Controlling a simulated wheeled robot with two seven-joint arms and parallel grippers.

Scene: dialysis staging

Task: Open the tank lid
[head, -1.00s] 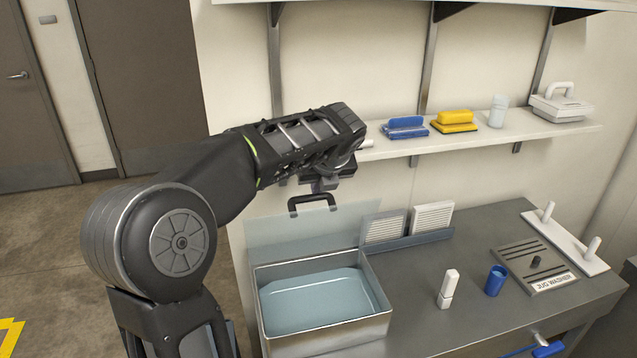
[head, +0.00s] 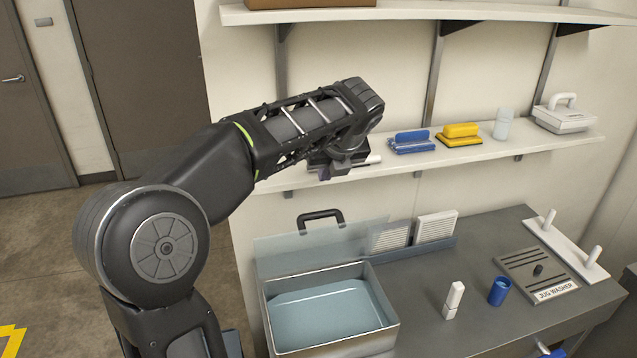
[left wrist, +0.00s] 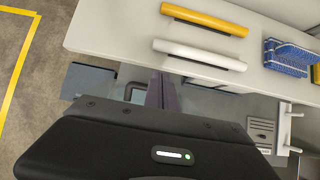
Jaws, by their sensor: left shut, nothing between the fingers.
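The tank (head: 386,335) is an open metal box with pale blue liquid inside, at the lower middle of the head view. Its lid (head: 290,247) is a see-through panel standing raised along the tank's back edge. The lid's dark handle (head: 320,214) is at the top of the panel. My left gripper (head: 325,174) is above the handle and apart from it, in front of the lower shelf. Its fingers also show in the left wrist view (left wrist: 162,92), shut and empty. My right gripper is in neither view.
The lower shelf (head: 480,160) holds a blue brush (head: 410,142), a yellow one (head: 460,135) and a white caddy (head: 565,115). Yellow (left wrist: 205,19) and white (left wrist: 200,54) cylinders lie near the gripper in the wrist view. A white bottle (head: 453,300) and blue cup (head: 499,291) stand right of the tank.

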